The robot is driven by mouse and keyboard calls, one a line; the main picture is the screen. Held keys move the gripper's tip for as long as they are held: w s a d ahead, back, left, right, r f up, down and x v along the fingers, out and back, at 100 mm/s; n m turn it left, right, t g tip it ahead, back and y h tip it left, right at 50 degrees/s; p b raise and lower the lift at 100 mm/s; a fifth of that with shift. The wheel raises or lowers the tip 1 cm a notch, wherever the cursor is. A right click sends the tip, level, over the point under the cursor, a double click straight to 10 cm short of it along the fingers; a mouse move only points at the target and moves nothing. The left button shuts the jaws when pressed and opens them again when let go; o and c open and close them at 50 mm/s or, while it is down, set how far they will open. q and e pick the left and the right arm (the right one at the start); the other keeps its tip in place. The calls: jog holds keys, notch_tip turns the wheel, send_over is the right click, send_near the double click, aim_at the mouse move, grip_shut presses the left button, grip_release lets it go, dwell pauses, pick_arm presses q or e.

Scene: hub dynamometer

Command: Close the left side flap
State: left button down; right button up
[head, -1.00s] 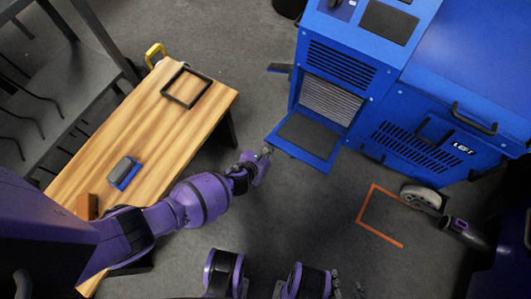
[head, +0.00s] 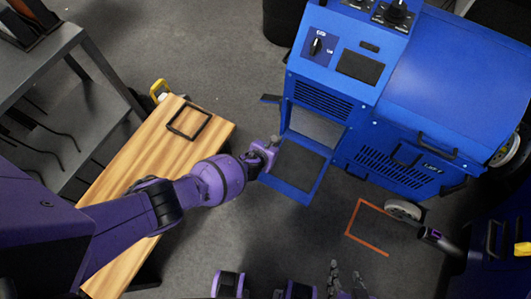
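The blue machine (head: 420,75) stands at the upper right. A blue flap (head: 297,172) with a dark inner panel hangs open, folded outward below the opening (head: 317,127) in its near face. A vented side panel (head: 390,172) beside it carries a label that seems to read LEFT. My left gripper (head: 268,150) is at the left edge of the open flap, near its hinge end. Whether it touches the flap, and whether its small fingers are open, I cannot tell. My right gripper (head: 345,278) is at the bottom edge, its dark fingers apart and empty, clear of the flap.
A wooden bench (head: 150,180) with a black frame (head: 189,118) stands left, beside a grey metal table (head: 50,75). A yellow item (head: 158,90) is behind the bench. An orange floor marking (head: 362,228) and a wheel (head: 402,210) lie right of the flap. Bare floor lies below the flap.

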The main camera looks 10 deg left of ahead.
pick_arm(q)
jog(key=shift+r, duration=0.1)
pick_arm(e)
jog(key=shift+s+f, duration=0.15)
jog(key=shift+s, duration=0.4)
jog(key=shift+w+a, duration=0.1)
jog(key=shift+w, duration=0.1)
dwell(0.3)
